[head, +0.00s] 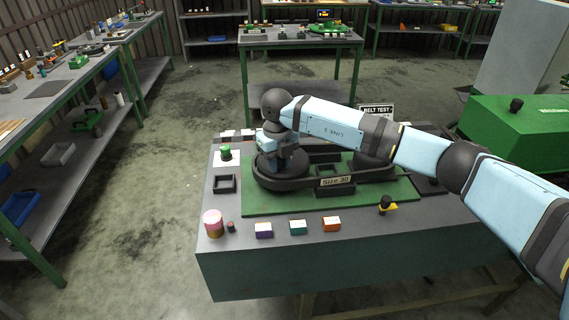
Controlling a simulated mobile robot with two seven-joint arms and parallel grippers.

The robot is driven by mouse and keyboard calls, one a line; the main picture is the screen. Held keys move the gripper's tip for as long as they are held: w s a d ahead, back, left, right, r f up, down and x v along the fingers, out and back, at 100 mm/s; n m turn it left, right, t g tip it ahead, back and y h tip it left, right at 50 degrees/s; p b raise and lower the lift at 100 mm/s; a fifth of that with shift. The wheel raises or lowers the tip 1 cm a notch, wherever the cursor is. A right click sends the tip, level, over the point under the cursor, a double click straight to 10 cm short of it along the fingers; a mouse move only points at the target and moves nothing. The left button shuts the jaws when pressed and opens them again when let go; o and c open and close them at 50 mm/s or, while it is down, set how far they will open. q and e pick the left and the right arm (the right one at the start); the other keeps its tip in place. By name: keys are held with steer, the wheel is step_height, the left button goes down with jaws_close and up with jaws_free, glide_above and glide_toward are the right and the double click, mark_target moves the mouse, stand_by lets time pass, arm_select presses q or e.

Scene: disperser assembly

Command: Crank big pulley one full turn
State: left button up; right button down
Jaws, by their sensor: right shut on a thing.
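A black belt-and-pulley assembly sits on a green board (350,203) on the workbench. The big pulley (283,183) is the wide round black part at its left end. My right arm reaches in from the right over the board. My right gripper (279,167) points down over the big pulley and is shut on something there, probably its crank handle. The fingertips and what they hold are largely hidden. A "Size 30" label (335,181) stands in front of the belt. My left gripper is not in view.
A green button (225,152), a black square tray (224,184) and a pink cylinder (213,222) stand left of the board. Purple (264,230), teal (298,228) and orange (332,224) boxes line the front. A "Belt Test" sign (377,111) stands behind my arm.

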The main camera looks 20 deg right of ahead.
steer(key=m, duration=0.2)
steer(key=w+a+m, duration=0.1)
steer(key=shift+w+a+m, duration=0.1)
steer(key=shift+w+m, duration=0.05)
steer(key=shift+m, duration=0.25)
steer(key=m, duration=0.1)
steer(key=w+m, duration=0.1)
steer(key=m, duration=0.1)
steer(key=shift+w+a+m+b, duration=0.2)
steer(key=shift+a+m+b, duration=0.1)
steer(key=shift+a, duration=0.1)
steer(key=w+m, duration=0.1)
steer(key=m, duration=0.1)
steer(key=w+m, duration=0.1)
steer(key=m, duration=0.1)
steer(key=shift+a+r, duration=0.1)
steer(key=shift+a, duration=0.1)
steer(key=shift+w+d+m, duration=0.1)
steer(key=shift+w+m, duration=0.15)
steer(key=shift+m, duration=0.4)
steer(key=shift+w+m, duration=0.25)
steer(key=shift+m, duration=0.4)
steer(key=c, duration=1.2)
jaws_free()
